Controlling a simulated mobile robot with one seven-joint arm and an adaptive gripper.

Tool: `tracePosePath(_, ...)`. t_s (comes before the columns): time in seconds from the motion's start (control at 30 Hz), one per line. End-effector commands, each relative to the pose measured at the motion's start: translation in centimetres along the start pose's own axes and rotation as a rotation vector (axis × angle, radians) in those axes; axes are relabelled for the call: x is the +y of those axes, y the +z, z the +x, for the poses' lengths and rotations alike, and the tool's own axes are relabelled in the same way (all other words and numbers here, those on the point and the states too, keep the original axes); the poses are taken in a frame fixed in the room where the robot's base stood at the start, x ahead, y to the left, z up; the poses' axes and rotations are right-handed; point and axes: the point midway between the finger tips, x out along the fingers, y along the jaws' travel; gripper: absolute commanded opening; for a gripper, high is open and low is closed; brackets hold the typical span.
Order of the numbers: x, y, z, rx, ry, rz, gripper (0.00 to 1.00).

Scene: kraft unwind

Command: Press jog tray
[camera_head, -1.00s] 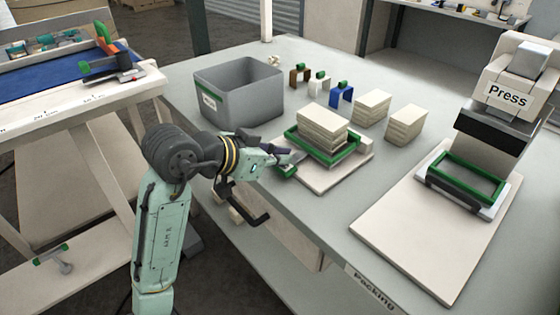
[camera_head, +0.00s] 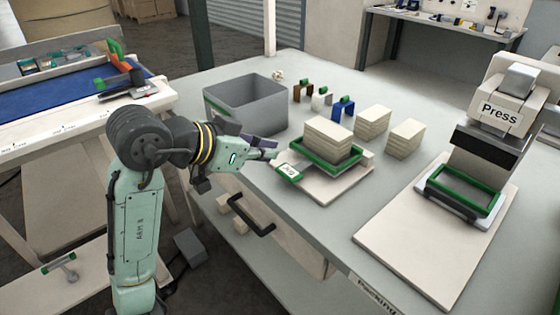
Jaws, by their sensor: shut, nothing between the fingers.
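The jog tray is a green frame (camera_head: 350,160) on a pale base board (camera_head: 325,191), holding a stack of cream sheets (camera_head: 328,138). A small green-edged tab with a pale label (camera_head: 289,172) sticks out at its front left corner; the lettering is too small to read. My gripper (camera_head: 272,154) is shut and empty, just up and left of this tab in the picture. The fingertips appear apart from the tab and the frame, though the exact gap is hard to tell.
A grey bin (camera_head: 247,105) stands behind my gripper. Brown, white and blue clips (camera_head: 343,110) and two more cream stacks (camera_head: 373,122) (camera_head: 406,138) stand behind the tray. The press (camera_head: 490,130) stands at right, with an empty green frame (camera_head: 464,190).

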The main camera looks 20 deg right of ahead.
Motion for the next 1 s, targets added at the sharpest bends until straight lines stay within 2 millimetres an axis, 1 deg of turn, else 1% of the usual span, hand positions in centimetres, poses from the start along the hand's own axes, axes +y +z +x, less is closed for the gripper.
tracePosePath(0.03,-0.1,-0.1,-0.9,0.002,-0.004,0.002,0.0)
tracePosePath(0.1,-0.1,-0.2,-1.9,0.001,-0.003,0.001,0.0)
tracePosePath(0.2,0.0,-0.4,-2.9,0.002,-0.002,0.001,0.0)
tracePosePath(0.3,0.0,-0.5,-3.4,0.002,-0.001,0.001,0.0)
tracePosePath(1.0,0.0,-0.5,-3.5,0.002,-0.001,0.0,0.0)
